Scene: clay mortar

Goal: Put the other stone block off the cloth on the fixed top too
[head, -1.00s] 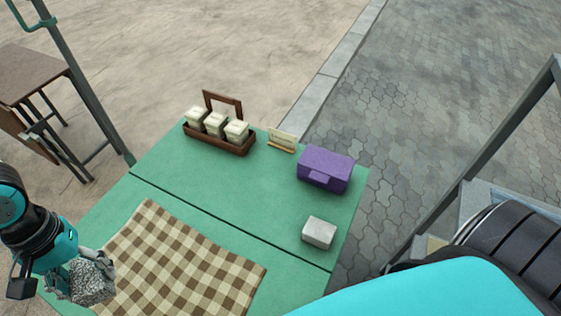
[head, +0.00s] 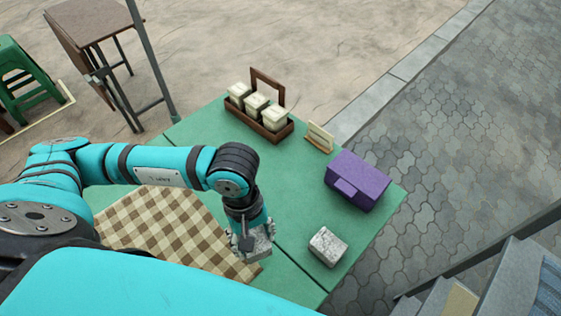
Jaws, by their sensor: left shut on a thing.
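My left gripper (head: 252,240) is shut on a grey stone block (head: 261,243). It holds the block by the right corner of the brown-and-cream checked cloth (head: 150,218), near the seam in the green table top. My gripper partly hides this block, and I cannot tell how high it is above the table. The other stone block (head: 327,246) sits on the green top (head: 290,190) beyond the seam, near its right edge, apart from the held block. My left arm covers part of the cloth and table. My right gripper is not in view.
A purple box (head: 357,181) stands near the far right edge. A small sign (head: 319,138) and a wooden caddy with white-lidded jars (head: 258,112) stand along the back edge. Bare green top lies between the caddy and the stone blocks.

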